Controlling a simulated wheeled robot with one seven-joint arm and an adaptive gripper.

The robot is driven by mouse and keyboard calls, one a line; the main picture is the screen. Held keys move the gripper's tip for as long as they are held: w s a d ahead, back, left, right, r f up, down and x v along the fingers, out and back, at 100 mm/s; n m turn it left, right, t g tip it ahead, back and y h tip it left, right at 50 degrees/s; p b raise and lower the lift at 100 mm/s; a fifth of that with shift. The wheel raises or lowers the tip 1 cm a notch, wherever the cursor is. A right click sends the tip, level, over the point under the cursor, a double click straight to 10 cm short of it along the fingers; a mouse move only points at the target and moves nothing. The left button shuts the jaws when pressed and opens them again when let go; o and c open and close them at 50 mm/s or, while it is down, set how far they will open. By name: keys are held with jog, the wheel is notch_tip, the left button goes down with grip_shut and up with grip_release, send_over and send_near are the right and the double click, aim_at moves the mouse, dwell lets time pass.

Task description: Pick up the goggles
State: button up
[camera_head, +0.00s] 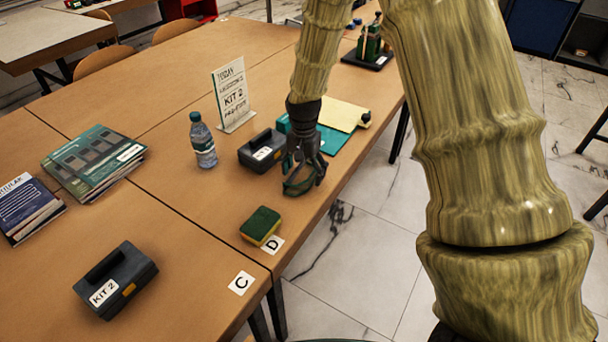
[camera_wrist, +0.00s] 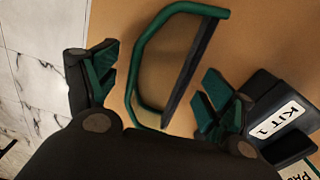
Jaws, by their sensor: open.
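The goggles (camera_head: 297,188) have a green frame and a dark strip, and lie on the wooden table near its right edge. In the wrist view the goggles (camera_wrist: 137,62) show between my two fingers and beyond them. My gripper (camera_head: 306,172) is over the goggles in the head view and hides part of them. In the wrist view my gripper (camera_wrist: 160,92) is open, with one green-padded finger on each side of the goggles. No firm contact can be seen, and the height gap is hard to tell.
A dark KIT 1 case (camera_wrist: 275,112) stands close beside my right finger in the wrist view; it also shows in the head view (camera_head: 258,152). A sponge (camera_head: 261,225) lies nearer the front. A water bottle (camera_head: 202,140) and a sign (camera_head: 233,95) stand to the left.

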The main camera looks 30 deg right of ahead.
jog(key=c, duration=1.1)
jog(key=shift+r, duration=0.15)
